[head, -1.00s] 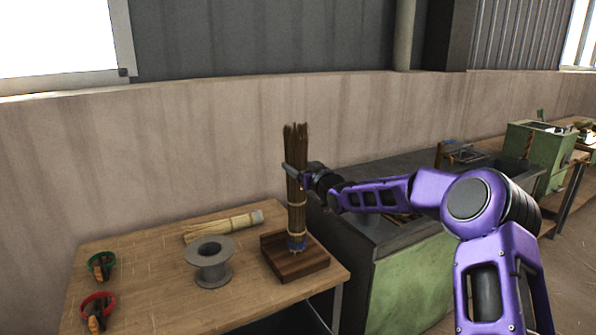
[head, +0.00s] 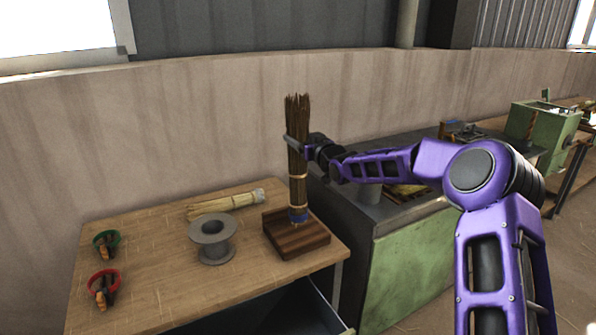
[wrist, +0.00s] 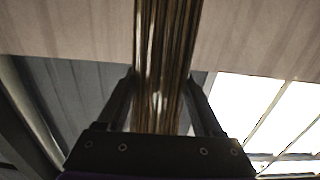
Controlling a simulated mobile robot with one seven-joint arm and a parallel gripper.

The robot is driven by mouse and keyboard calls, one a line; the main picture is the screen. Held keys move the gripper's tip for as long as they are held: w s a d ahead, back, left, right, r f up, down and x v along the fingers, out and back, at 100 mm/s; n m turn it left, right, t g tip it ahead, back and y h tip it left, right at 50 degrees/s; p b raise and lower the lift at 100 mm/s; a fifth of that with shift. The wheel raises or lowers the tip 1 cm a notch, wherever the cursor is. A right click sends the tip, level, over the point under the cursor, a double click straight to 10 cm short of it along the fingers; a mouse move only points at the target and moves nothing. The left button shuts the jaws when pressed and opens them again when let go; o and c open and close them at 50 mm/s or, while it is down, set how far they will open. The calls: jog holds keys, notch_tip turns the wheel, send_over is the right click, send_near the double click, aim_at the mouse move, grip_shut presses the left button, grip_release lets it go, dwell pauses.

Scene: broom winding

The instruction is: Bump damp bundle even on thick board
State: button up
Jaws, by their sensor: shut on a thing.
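The damp bundle (head: 298,189) is a tall brown sheaf of stalks, tied with light bands, with a blue band near its foot. It stands about upright over the thick dark wooden board (head: 318,240) at the table's right end. Its lower end appears to be at the board's top; I cannot tell whether it touches. My gripper (head: 294,143) is shut around the bundle's upper half. In the wrist view the bundle (wrist: 165,55) runs between both fingers.
On the wooden table (head: 150,290) are a grey spool (head: 212,250), a paler straw bundle (head: 225,204), and a green ring (head: 106,238) and a red ring (head: 103,282) with tools in them. A green-sided bench (head: 410,255) stands right. The table's front middle is clear.

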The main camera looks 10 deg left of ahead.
aim_at(299, 154)
jog(key=shift+f+b, duration=2.15)
jog(key=shift+f, duration=0.55)
jog(key=shift+r+p, duration=1.65)
jog(key=shift+r, duration=1.1)
jog(key=shift+f+b, duration=2.15)
jog(key=shift+f, duration=0.55)
jog(key=shift+r+p, duration=1.8)
jog(key=shift+r, duration=0.95)
jog(key=shift+f, duration=0.1)
